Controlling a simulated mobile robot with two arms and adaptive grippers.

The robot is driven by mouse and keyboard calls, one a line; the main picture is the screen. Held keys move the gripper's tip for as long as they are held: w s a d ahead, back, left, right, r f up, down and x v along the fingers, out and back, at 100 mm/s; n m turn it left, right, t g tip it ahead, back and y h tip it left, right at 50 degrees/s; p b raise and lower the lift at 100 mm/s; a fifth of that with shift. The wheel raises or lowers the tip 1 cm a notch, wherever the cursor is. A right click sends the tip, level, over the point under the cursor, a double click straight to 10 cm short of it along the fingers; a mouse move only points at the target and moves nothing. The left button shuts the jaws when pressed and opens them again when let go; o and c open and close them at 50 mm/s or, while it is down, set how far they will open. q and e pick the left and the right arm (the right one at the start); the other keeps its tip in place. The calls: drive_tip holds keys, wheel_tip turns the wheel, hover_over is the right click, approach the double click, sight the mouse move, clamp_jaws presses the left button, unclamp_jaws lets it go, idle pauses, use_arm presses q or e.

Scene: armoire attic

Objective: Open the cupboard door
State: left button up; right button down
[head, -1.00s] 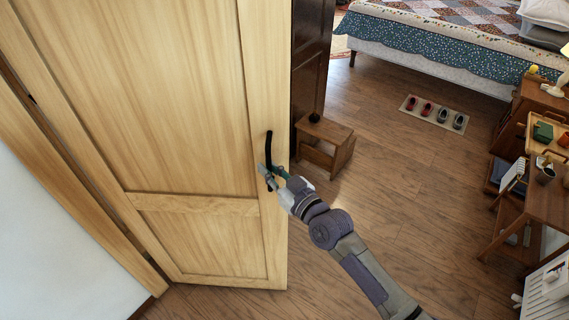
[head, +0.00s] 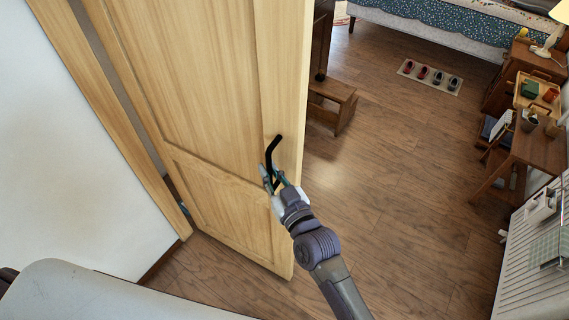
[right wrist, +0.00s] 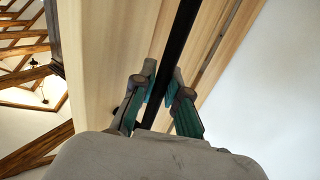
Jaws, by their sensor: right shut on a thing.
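The light wooden cupboard door (head: 205,90) stands ajar at the left of the head view, with a dark gap along its frame side. A black bar handle (head: 272,150) is fixed near its free edge. My right gripper (head: 272,180) is shut on the lower part of the handle. In the right wrist view the black handle (right wrist: 180,45) runs between the two green-padded fingers of my right gripper (right wrist: 160,98), close to the door face (right wrist: 110,50). My left gripper is not in view.
A mat with shoes (head: 430,76) lies farther back. A wooden desk (head: 535,150) and a white radiator (head: 545,250) stand at the right. The wooden floor (head: 420,200) between is clear.

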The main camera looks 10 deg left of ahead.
drive_tip(key=shift+s+a+r, duration=0.1)
drive_tip(key=shift+s+r, duration=0.05)
drive_tip(key=shift+s, duration=0.2)
drive_tip(key=c, duration=1.2)
unclamp_jaws()
drive_tip(key=v, duration=1.2)
